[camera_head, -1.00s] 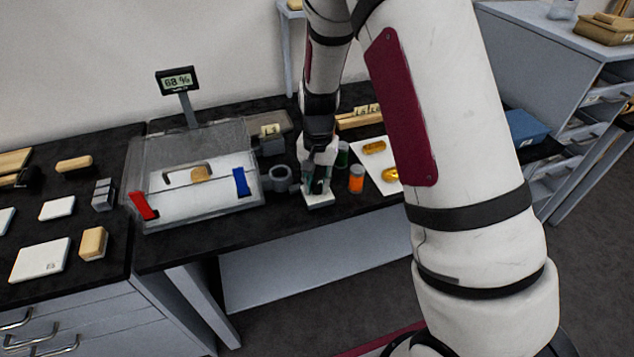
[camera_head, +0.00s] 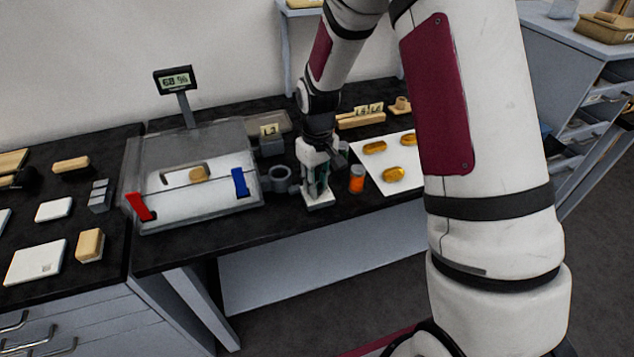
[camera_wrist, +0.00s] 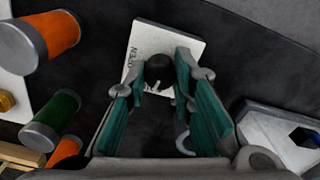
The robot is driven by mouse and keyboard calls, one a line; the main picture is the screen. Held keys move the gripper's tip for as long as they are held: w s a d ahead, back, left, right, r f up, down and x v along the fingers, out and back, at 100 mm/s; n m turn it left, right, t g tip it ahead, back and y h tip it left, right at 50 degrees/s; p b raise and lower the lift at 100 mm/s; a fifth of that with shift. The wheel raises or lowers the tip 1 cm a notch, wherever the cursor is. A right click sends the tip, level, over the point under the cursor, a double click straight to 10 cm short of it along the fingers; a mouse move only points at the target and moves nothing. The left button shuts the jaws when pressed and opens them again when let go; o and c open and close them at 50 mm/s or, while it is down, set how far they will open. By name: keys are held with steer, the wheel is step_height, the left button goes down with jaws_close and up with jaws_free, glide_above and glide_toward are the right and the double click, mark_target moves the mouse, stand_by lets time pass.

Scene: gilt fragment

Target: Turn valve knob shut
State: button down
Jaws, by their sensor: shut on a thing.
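The valve knob (camera_wrist: 159,68) is black and round and sits on a white plate (camera_wrist: 170,40) marked "OPEN" in the wrist view. My gripper (camera_wrist: 160,76) has its teal-padded fingers on either side of the knob and is shut on it. In the head view my gripper (camera_head: 318,188) points down at the white plate (camera_head: 319,203) near the bench's front edge. It hides the knob there. The knob's exact angle is hard to tell.
A clear case (camera_head: 215,205) with red and blue clips stands left, behind it a display (camera_head: 176,79) reading about 68 %. A grey ring-shaped fitting (camera_head: 279,174) is close left of my gripper. An orange jar (camera_head: 357,179) and a white sheet (camera_head: 376,170) with gilt pieces are right.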

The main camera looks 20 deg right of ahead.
steer(key=shift+n, duration=1)
steer(key=c, duration=1.4)
jaws_free()
steer(key=shift+o, duration=0.2)
step_height(320, 180, up, 12)
